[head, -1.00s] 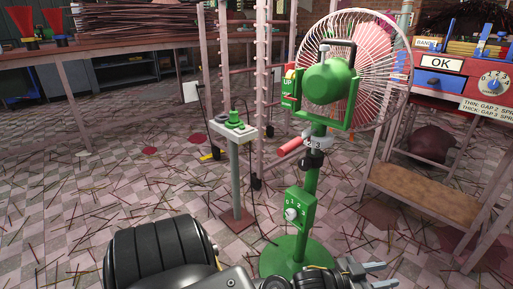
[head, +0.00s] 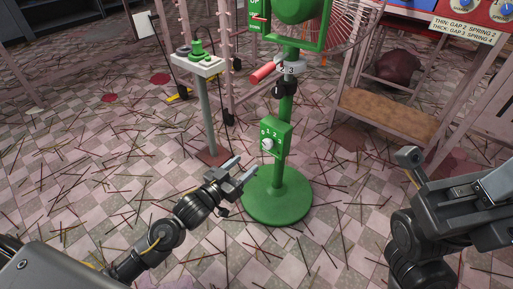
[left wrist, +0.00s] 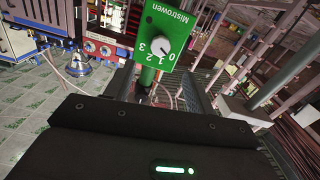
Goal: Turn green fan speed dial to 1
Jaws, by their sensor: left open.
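The green fan (head: 294,8) stands on a green post with a round base (head: 277,195); its top is cut off in the head view. A green control box (head: 275,136) on the post carries a white dial (head: 267,144). The left wrist view shows the box's face (left wrist: 177,20) with the dial (left wrist: 162,47) and marks 0 to 3; I cannot tell its setting surely. My left gripper (head: 246,172) is open and empty, below and left of the box, apart from it. Its fingers (left wrist: 158,92) show below the dial in the left wrist view. My right arm shows at right; its fingertips cannot be made out.
A grey-green stand with a green knob (head: 198,48) is left of the fan. A pink-framed shelf (head: 385,114) stands at right, with a labelled panel (head: 467,28) above. Thin sticks litter the tiled floor. The floor in front of the fan base is clear of large objects.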

